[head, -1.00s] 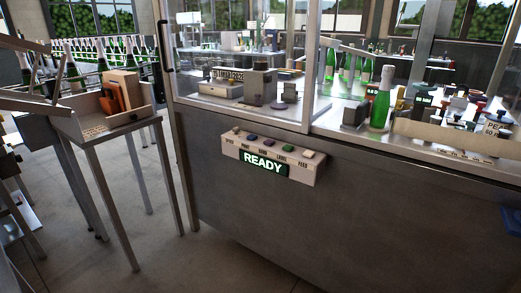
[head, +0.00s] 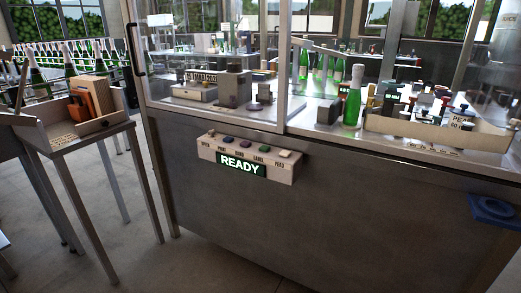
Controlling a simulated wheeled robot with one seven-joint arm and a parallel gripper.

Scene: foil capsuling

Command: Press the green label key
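The green label key (head: 263,148) is a small raised key, fourth from the left on the cream control box (head: 289,172) fixed to the front of the steel machine. The printed word under it reads LABEL. A blue-looking key (head: 244,142) sits to its left and a pale key (head: 284,154) marked FEED to its right. A lit green sign (head: 240,166) reading READY is on the box's front below the keys. My gripper is not in view, and nothing is seen touching the key.
A green bottle (head: 353,97) stands on the machine's top beside a long tray (head: 450,135) of small items. A glass guard (head: 215,50) rises above the box. A side table (head: 70,135) stands at left. A blue round piece (head: 494,210) juts out at right. The floor gap is open.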

